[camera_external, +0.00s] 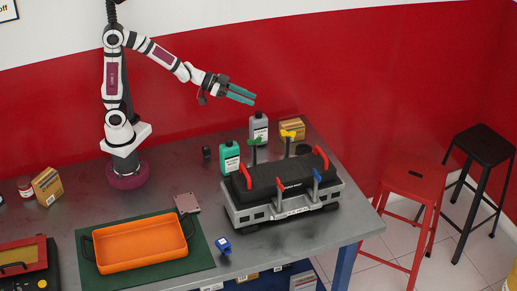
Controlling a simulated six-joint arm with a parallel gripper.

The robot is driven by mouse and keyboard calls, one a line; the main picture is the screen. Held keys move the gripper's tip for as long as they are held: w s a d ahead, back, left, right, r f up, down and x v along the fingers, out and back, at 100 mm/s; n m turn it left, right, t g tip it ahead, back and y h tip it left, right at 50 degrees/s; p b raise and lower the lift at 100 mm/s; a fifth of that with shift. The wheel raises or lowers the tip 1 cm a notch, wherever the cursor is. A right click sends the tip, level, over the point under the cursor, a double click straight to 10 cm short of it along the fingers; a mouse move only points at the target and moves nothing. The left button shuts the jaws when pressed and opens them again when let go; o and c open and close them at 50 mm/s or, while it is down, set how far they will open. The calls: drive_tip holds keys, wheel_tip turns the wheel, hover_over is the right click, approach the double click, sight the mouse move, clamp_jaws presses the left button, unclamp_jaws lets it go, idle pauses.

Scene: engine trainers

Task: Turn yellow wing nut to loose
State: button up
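The yellow wing nut (288,134) sits on top of an upright post at the back right of the black engine trainer (275,182). A green wing nut (254,141) tops another post to its left, and a blue one (317,175) is at the front right. My gripper (253,99) is in the air above and to the left of the yellow wing nut, clear of the trainer, with its teal fingers pointing right. The fingers lie close together in this view, and the gap between them is hard to judge. I see nothing held between them.
Red handles (321,157) stand up at the trainer's ends. A green bottle (230,158), a grey bottle (259,126) and a cardboard box (292,127) stand behind it. An orange tray (141,243) lies on a green mat, with a small blue object (223,244) nearby.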

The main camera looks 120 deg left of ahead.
wheel_tip(320, 180, down, 5)
drive_tip(key=d+h, duration=0.1)
drive_tip(key=x, duration=1.6)
drive_tip(key=shift+w, duration=0.1)
clamp_jaws()
